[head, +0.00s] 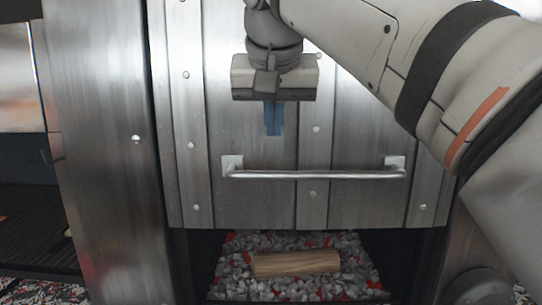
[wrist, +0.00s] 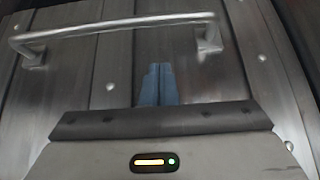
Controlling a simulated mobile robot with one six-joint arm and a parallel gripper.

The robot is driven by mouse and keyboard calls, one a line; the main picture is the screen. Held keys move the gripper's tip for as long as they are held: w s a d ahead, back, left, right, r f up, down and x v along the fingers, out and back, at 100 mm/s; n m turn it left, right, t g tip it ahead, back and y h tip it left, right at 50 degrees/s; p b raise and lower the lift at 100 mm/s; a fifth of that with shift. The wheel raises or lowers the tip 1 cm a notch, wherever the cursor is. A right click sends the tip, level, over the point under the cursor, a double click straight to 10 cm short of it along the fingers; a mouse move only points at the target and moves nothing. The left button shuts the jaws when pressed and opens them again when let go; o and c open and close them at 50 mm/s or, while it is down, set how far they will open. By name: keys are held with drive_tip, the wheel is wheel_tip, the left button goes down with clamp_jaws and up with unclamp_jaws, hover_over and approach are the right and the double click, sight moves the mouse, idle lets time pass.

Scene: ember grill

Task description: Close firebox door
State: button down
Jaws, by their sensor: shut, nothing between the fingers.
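The firebox door (head: 255,205) is a riveted metal panel with a horizontal bar handle (head: 315,175). It hangs above the firebox opening, whose lower part shows uncovered below the door's bottom edge. My gripper (head: 273,132) points down in front of the door, above the handle's left half. Its blue fingers are together with nothing between them. In the wrist view the fingers (wrist: 158,70) point toward the door, with the handle (wrist: 120,25) beyond their tips. I cannot tell whether the fingers touch the door.
Grey coals with red glow (head: 235,270) and a wooden log (head: 297,263) lie in the opening. A metal post (head: 105,150) stands left of the door, with a dark grate (head: 35,235) further left. My arm covers the upper right.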

drive_tip(key=f, duration=0.3)
drive_tip(key=shift+w+f, duration=0.25)
drive_tip(key=shift+f, duration=0.15)
drive_tip(key=shift+s+f, duration=0.2)
drive_tip(key=shift+f, duration=0.6)
